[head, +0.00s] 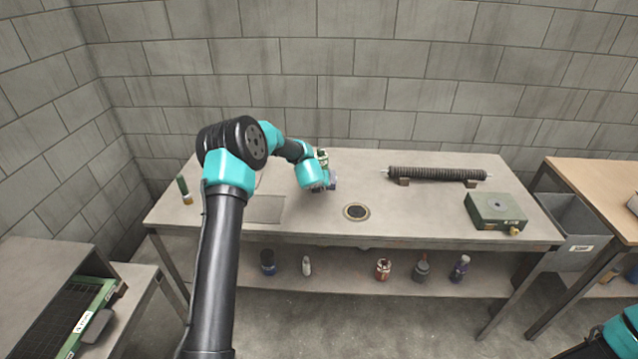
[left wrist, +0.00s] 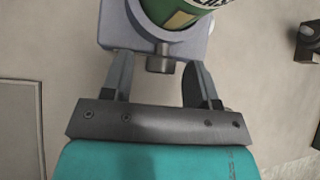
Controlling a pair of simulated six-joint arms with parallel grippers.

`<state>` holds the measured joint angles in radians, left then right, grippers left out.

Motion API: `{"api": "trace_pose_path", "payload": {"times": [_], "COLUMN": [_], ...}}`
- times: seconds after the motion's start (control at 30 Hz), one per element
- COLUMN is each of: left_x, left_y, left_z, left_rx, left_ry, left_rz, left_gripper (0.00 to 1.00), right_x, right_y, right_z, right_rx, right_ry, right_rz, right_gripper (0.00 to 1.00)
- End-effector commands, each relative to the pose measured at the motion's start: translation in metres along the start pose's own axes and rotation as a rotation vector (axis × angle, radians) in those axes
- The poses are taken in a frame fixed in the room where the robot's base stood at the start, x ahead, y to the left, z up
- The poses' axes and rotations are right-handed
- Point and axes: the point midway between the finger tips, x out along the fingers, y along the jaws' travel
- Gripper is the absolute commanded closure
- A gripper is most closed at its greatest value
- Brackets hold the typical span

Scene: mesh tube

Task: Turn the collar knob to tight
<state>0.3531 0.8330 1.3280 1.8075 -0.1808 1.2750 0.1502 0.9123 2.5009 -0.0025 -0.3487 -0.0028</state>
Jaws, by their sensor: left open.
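The grey-blue collar (left wrist: 185,47) shows at the top of the left wrist view, around a green labelled cylinder (left wrist: 183,10). The collar's small dark grey knob (left wrist: 161,60) sticks out of its near side. My left gripper (left wrist: 158,70) is open, with one finger on each side of the knob and a gap to each. In the head view the collar (head: 332,184) stands on the workbench (head: 400,220), mostly hidden behind my left wrist. My right gripper is out of view; only part of my right arm shows at the lower right.
A round drain (head: 356,212) lies right of the collar. A dark ribbed tube (head: 437,173) rests on blocks at the back right. A green box (head: 496,211) stands at the right end. A small green-and-yellow cylinder (head: 184,190) stands at the left. Several bottles sit on the lower shelf.

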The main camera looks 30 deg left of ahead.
Motion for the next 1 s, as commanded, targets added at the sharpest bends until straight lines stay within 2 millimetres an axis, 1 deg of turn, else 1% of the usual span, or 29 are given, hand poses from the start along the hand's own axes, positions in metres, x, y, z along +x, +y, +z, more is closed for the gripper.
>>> {"api": "trace_pose_path", "payload": {"times": [0.3, 0.37, 0.8, 0.83, 1.0], "left_x": [0.0023, 0.0023, 0.0021, 0.0021, 0.0021], "left_y": [-0.0001, -0.0002, -0.0003, -0.0003, -0.0006], "left_z": [0.0001, 0.0001, 0.0000, 0.0000, -0.0001], "left_rx": [0.000, 0.000, 0.000, 0.000, 0.005], "left_ry": [0.000, 0.000, 0.000, 0.000, 0.000], "left_rz": [0.000, 0.000, 0.000, 0.000, 0.004], "left_gripper": [0.46, 0.51, 0.93, 0.95, 0.95], "right_x": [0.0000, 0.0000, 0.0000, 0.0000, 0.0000], "right_y": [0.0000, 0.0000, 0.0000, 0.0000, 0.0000], "right_z": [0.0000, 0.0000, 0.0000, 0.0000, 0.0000], "right_rx": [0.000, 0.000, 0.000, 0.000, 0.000], "right_ry": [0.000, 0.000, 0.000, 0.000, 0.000], "right_rz": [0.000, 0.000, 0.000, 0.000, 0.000], "right_gripper": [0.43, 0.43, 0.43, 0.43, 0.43]}}
